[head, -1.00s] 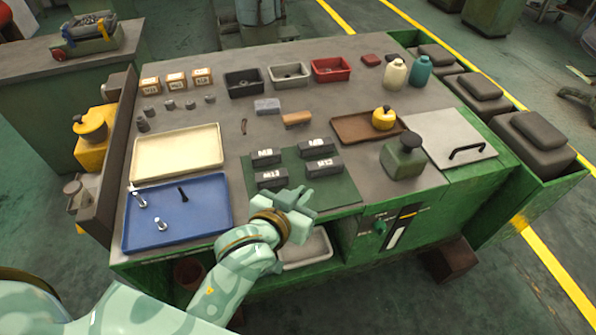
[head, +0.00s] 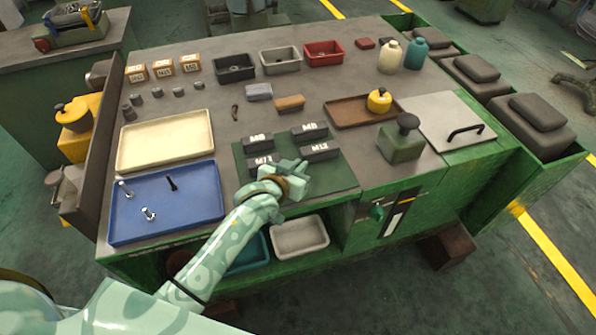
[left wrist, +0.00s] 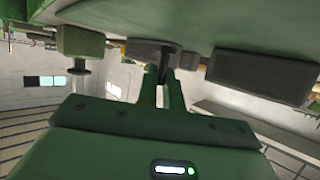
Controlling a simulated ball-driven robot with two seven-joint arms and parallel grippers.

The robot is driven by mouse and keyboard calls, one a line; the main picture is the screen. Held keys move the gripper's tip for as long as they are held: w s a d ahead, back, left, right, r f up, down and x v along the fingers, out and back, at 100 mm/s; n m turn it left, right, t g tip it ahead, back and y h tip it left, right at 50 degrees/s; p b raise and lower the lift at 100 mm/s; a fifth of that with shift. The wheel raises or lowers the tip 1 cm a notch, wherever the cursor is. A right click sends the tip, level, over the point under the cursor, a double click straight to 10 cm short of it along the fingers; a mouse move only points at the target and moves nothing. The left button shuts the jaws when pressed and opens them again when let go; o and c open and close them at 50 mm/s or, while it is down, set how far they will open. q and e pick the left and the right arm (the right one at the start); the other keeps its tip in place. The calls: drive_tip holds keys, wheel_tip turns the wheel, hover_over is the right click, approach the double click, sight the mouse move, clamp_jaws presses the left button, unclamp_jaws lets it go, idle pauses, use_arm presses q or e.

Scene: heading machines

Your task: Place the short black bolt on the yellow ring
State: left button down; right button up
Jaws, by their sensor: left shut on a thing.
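A black bolt (head: 171,184) lies in the blue tray (head: 205,214) at the table's left front, beside two silver bolts. My left gripper (head: 297,168) is over the green mat (head: 338,180), close to the front labelled blocks, and hides part of the mat. In the left wrist view its two fingers (left wrist: 165,88) are shut on a small dark thing (left wrist: 163,66) that looks like a black bolt, mostly hidden between them. I cannot make out a yellow ring in either view. My right gripper does not show.
Several dark labelled blocks, one marked M12 (head: 320,151), stand on the mat. A cream tray (head: 165,142) is at the left. A brown tray (head: 345,113) holds a yellow can (head: 379,99). A green block with a dark knob (head: 402,140) stands right of the mat.

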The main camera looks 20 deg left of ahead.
use_arm(q)
drive_tip(key=shift+f, duration=0.5)
drive_tip(key=shift+f, duration=0.2)
drive_tip(key=c, duration=1.5)
unclamp_jaws()
drive_tip(key=shift+c, duration=0.2)
